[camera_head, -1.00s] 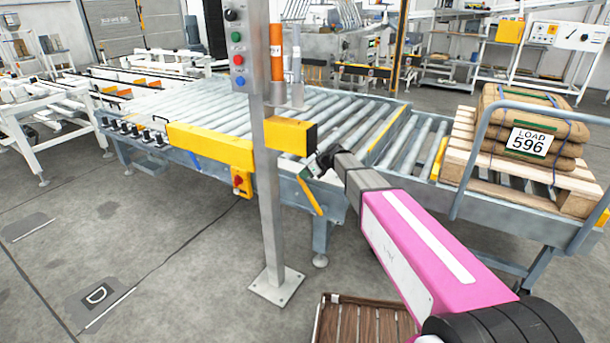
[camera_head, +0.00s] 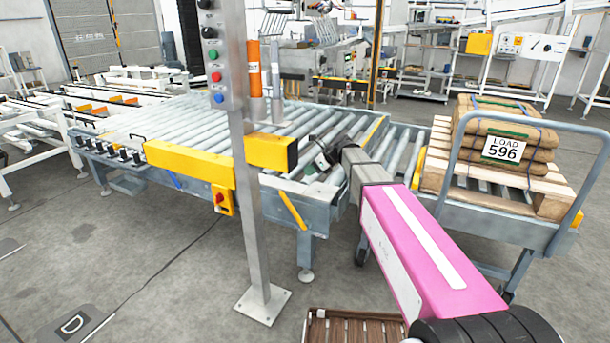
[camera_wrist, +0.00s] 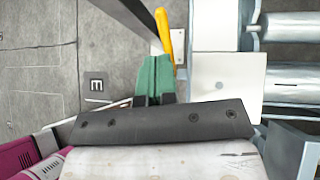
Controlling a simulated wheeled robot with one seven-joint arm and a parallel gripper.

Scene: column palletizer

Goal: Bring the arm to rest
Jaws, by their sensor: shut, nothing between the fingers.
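My gripper (camera_wrist: 153,80) shows in the wrist view as green fingers pressed together with nothing between them. It points down past the edge of the conveyor frame, with grey floor beyond. In the head view my pink arm reaches forward from the lower right. Its dark end (camera_head: 325,155) is in front of the roller conveyor (camera_head: 185,125), just right of the control post, and the fingertips are too small there to make out.
A steel post (camera_head: 250,200) with a button panel (camera_head: 217,60) stands close left of my arm. A cart (camera_head: 480,222) with a pallet and stacked sacks (camera_head: 500,135) labelled LOAD 596 is at the right. A brown slatted pallet (camera_head: 350,328) lies at the bottom. Open floor is at left.

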